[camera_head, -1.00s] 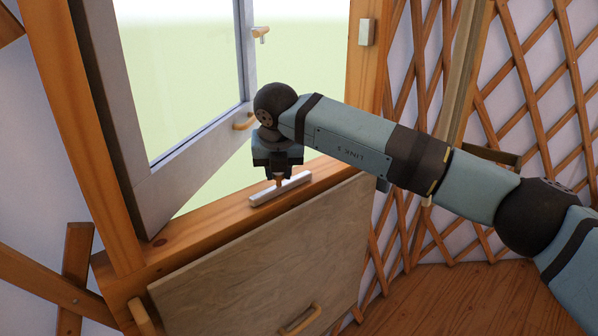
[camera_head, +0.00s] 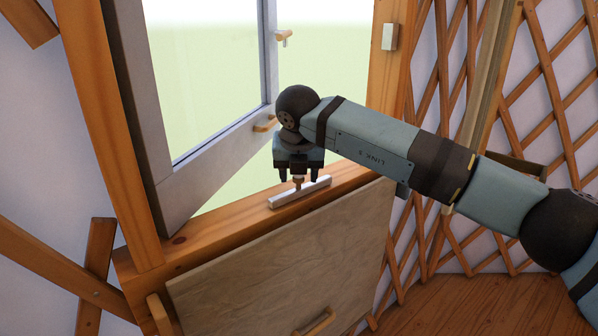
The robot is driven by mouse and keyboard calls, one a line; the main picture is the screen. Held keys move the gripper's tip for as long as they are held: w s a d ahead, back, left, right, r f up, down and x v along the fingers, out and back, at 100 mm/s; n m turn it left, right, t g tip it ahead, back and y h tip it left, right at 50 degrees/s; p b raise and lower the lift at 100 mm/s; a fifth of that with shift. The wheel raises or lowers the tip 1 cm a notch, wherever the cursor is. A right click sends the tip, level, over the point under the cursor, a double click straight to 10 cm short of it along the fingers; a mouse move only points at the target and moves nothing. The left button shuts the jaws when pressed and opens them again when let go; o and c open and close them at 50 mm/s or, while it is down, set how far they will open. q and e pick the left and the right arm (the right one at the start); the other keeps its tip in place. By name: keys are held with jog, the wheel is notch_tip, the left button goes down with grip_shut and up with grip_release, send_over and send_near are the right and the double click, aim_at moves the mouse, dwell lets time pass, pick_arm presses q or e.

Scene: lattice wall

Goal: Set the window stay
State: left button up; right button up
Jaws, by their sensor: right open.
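The window sash (camera_head: 222,160) stands swung open at an angle, with a small wooden handle (camera_head: 265,124) on its lower rail and another handle (camera_head: 284,36) on its far upright. The window stay (camera_head: 301,193), a pale metal bar with a small upright knob, lies on the wooden sill (camera_head: 222,227). My right gripper (camera_head: 298,178) points down right over the stay. Its two fingers are apart, one on each side of the knob. Whether they touch the knob cannot be told. My left gripper is out of view.
A wooden panel (camera_head: 260,275) with a handle (camera_head: 315,322) slopes below the sill. The window post (camera_head: 385,85) bears a small pale catch (camera_head: 390,36). Lattice walls stand on both sides. The floor (camera_head: 430,305) at lower right looks clear.

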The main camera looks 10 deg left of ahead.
jog(key=v, duration=1.4)
jog(key=shift+f, duration=0.1)
